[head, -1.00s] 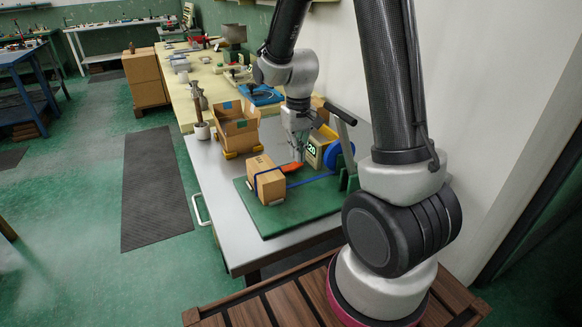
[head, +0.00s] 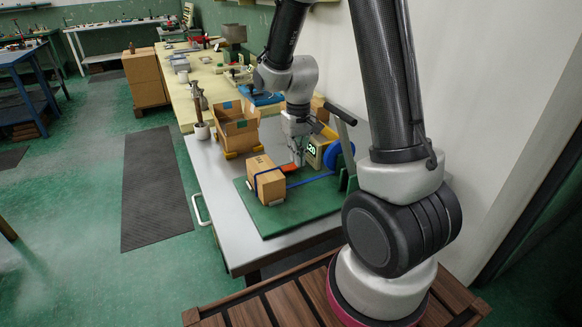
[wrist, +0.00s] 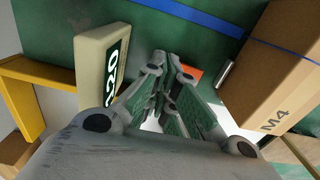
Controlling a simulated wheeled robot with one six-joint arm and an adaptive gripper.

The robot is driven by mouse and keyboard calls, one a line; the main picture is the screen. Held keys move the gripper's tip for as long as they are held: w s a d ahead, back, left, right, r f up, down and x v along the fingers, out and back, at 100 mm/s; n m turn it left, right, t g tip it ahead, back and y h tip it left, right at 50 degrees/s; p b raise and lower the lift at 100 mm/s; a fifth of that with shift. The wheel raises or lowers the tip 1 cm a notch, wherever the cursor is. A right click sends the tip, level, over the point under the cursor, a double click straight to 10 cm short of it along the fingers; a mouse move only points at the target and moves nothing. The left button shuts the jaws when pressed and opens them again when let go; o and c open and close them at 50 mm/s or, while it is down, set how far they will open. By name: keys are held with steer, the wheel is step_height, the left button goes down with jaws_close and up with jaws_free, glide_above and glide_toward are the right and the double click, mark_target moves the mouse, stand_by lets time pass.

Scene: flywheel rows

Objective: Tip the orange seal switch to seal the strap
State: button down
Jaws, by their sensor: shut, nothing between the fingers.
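The orange seal switch (head: 290,168) shows on the green board beside the carton; in the wrist view a patch of it (wrist: 193,74) lies just right of my fingertips. My gripper (head: 299,161) is shut and empty, pointing down at the switch, very close to it; I cannot tell whether they touch. The blue strap (head: 312,180) runs around the carton (head: 268,184) and across the board toward the blue reel. It also shows in the wrist view (wrist: 190,13). My fingers hide part of the switch.
A beige block marked 20 (head: 316,152) stands close to the right of my gripper; it also shows in the wrist view (wrist: 98,58). Behind it are the blue reel (head: 334,157) and a black-handled lever (head: 341,115). An open box (head: 238,128) stands behind left.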

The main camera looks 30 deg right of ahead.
steer(key=shift+f, duration=0.25)
steer(key=shift+r, duration=3.55)
